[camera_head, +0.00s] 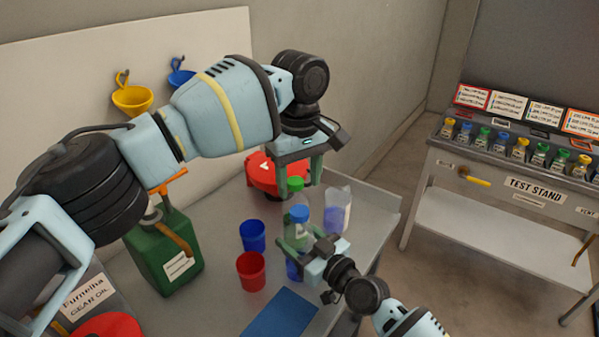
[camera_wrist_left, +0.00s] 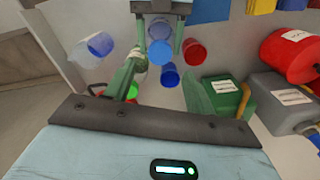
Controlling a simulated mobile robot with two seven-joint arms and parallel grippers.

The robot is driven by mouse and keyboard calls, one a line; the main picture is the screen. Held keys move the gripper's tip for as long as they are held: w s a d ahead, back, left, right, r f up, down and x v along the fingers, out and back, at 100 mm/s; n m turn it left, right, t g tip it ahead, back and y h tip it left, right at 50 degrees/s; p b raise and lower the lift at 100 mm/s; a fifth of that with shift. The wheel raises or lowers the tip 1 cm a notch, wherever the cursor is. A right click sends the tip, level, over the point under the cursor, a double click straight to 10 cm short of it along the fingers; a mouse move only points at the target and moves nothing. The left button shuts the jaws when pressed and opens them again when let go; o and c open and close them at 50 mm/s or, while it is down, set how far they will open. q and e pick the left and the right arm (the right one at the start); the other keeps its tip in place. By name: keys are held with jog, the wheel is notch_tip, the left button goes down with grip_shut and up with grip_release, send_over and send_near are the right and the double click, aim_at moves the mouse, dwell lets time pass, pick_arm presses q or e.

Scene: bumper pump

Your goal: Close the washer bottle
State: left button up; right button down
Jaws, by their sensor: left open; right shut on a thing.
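A clear bottle with a blue cap (camera_head: 299,213) stands near the right end of the grey workbench. The cap sits at its top; I cannot tell whether it is tight. The blue cap also shows in the left wrist view (camera_wrist_left: 160,50). My right gripper (camera_head: 301,250) is shut on this bottle's body, below the cap, and hides part of it. My left gripper (camera_head: 296,187) is open and empty, pointing down above and just behind the blue cap. A green cap (camera_head: 295,184) shows between its fingers from the head view, apparently on another bottle behind; it also shows in the left wrist view (camera_wrist_left: 132,90).
A clear jug (camera_head: 338,212) stands right of the bottle. A blue cup (camera_head: 252,236) and a red cup (camera_head: 251,271) stand left of it. A green canister (camera_head: 165,252) is farther left, a red container (camera_head: 263,174) behind. A blue mat (camera_head: 280,314) lies in front.

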aim_at(299, 210)
pick_arm(q)
jog(key=shift+f, duration=3.45)
jog(key=shift+c, duration=0.3)
jog(key=c, duration=0.9)
jog(key=m, duration=0.6)
jog(key=shift+c, duration=0.3)
jog(key=m, duration=1.5)
jog(key=o, duration=1.2)
jog(key=shift+c, duration=0.2)
